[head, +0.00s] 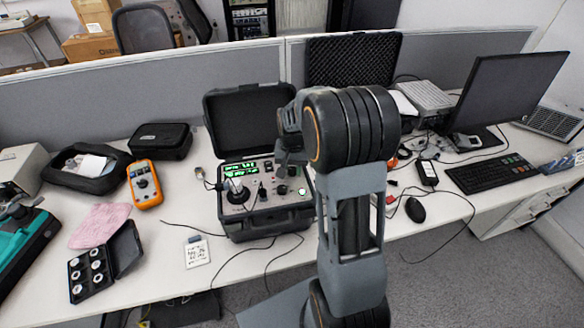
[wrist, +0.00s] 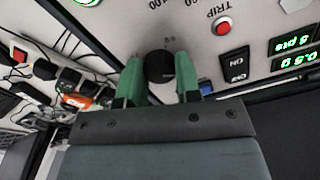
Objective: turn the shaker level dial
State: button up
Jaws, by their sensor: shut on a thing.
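The shaker unit (head: 236,212) is an open black case with a grey panel and green displays, standing on the desk. In the wrist view the dial (wrist: 159,66) is a round black knob on the light panel, with numbers printed around it. My gripper (wrist: 160,72) has a green finger on each side of the dial and is shut on it. In the head view my gripper (head: 284,160) reaches the right part of the panel, and my arm hides part of the case. A red trip button (wrist: 223,26), a black switch (wrist: 235,66) and green displays (wrist: 292,44) are beside the dial.
An orange meter (head: 145,185), a pink cloth (head: 101,225) and a black box of round parts (head: 90,272) lie left of the case. A monitor (head: 510,85), keyboard (head: 492,173) and mouse (head: 415,210) are at right. Thin cables cross the desk in front.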

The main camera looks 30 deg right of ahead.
aim_at(292, 169)
jog(key=shift+n, duration=0.3)
jog(key=n, duration=0.5)
jog(key=shift+n, duration=0.3)
jog(key=n, duration=0.6)
jog(key=shift+r+n, duration=0.1)
jog(key=shift+n, duration=0.4)
jog(key=o, duration=0.6)
notch_tip(292, 169, up, 14)
jog(key=shift+f, duration=0.1)
dwell(0.3)
dwell(0.5)
